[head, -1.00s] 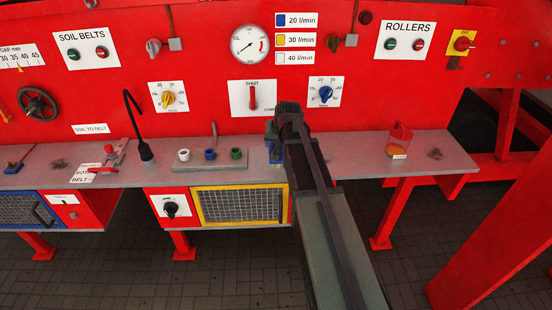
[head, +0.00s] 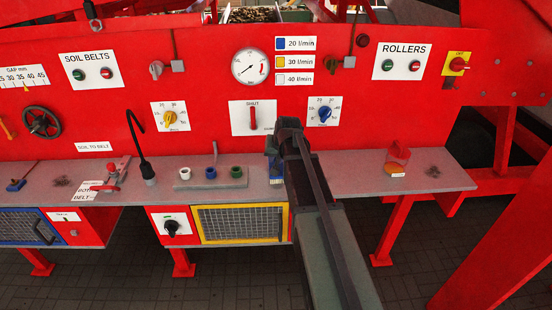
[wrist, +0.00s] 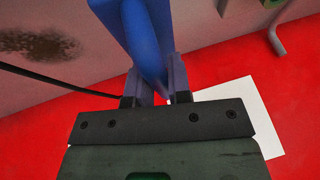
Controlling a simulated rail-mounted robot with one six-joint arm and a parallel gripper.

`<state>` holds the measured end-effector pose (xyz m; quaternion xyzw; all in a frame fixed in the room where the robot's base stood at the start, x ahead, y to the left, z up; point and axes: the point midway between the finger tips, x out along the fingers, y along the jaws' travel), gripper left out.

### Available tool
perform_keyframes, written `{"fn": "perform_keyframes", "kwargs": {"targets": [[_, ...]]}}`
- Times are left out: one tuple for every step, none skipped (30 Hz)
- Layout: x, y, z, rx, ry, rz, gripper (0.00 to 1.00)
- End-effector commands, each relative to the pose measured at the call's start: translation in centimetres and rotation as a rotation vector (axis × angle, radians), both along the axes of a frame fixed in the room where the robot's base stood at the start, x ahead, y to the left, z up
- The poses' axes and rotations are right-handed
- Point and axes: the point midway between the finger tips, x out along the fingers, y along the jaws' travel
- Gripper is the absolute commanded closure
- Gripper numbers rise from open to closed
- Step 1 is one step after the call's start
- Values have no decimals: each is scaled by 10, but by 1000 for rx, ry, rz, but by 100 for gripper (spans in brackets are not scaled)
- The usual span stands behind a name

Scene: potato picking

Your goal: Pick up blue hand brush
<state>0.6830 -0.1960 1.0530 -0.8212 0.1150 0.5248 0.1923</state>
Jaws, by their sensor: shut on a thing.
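A blue hand brush (wrist: 150,40) shows in the wrist view as a blue shape between the fingers, running out past the top of the picture. Its bristles cannot be made out. My gripper (wrist: 155,84) is shut on it. In the head view my gripper (head: 284,135) is in front of the red panel, above the grey shelf (head: 330,180) and just right of the coloured cups. There my arm and gripper hide most of the brush.
Blue, green and white cups (head: 210,173) stand on the shelf left of my gripper. A black flexible-neck fixture (head: 147,170) stands further left. A red-topped container (head: 396,160) stands to the right. The panel behind carries a gauge (head: 250,67) and several knobs.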

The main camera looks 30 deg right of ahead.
Motion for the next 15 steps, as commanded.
{"fn": "perform_keyframes", "kwargs": {"targets": [[0, 0, 18, 0, 0, 0, 100], [0, 0, 24, 0, 0, 0, 100], [0, 0, 36, 0, 0, 0, 100], [0, 0, 44, 0, 0, 0, 100], [0, 0, 55, 0, 0, 0, 100], [0, 0, 70, 0, 0, 0, 100], [0, 0, 81, 0, 0, 0, 100], [0, 0, 93, 0, 0, 0, 100], [0, 0, 109, 0, 0, 0, 100], [0, 0, 120, 0, 0, 0, 100], [0, 0, 131, 0, 0, 0, 100], [0, 0, 144, 0, 0, 0, 100], [0, 0, 152, 0, 0, 0, 100], [0, 0, 160, 0, 0, 0, 100], [0, 0, 168, 0, 0, 0, 100]]}}
